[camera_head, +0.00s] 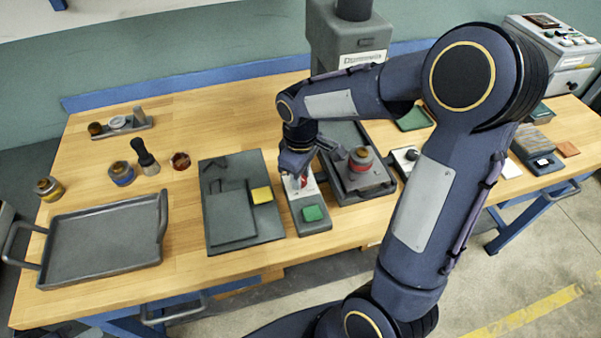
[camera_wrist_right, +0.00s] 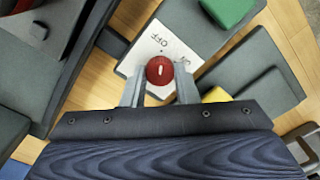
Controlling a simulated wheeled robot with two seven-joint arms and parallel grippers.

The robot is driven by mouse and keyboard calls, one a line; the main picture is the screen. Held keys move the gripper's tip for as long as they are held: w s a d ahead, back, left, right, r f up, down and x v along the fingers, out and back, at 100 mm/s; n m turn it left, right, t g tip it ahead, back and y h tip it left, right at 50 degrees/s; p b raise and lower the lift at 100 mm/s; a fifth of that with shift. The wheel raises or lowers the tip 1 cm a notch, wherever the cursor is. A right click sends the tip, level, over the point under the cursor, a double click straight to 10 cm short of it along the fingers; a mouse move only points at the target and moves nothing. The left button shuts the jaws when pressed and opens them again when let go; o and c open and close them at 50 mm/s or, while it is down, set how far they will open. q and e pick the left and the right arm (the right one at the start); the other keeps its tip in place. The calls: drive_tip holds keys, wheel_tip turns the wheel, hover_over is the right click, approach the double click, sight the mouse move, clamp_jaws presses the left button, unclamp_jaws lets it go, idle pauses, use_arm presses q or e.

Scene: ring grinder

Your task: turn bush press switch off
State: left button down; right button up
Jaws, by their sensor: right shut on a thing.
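The switch box (camera_head: 313,226) is a dark grey block on the table, with a white plate, a red knob (camera_wrist_right: 160,70) and a green button (camera_head: 313,213). The white plate (camera_wrist_right: 146,47) shows the lettering OFF and partly ON in the right wrist view. My left gripper is not in view.
The grey press (camera_head: 345,38) stands behind, its base (camera_head: 372,191) carrying a red and grey part (camera_head: 360,158) just right of my gripper. A dark plate with a yellow block (camera_head: 262,194) lies close to the left. A handled tray (camera_head: 106,242) sits at far left.

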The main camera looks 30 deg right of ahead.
idle(0.5)
drive_tip(key=o, duration=1)
drive_tip(key=shift+r, duration=0.15)
wheel_tip(320, 180, up, 8)
drive_tip(key=shift+f, duration=0.2)
drive_tip(key=s+a+m+t+y, duration=0.2)
drive_tip(key=s+m, duration=0.2)
drive_tip(key=s, duration=0.4)
drive_tip(key=s+a+m+t+y, duration=0.1)
drive_tip(key=s+a+m+t, duration=0.1)
drive_tip(key=s, duration=0.7)
drive_tip(key=shift+a+r+m+t+y, duration=0.15)
drive_tip(key=shift+r+m+t+y, duration=0.3)
drive_tip(key=shift+m+t, duration=0.4)
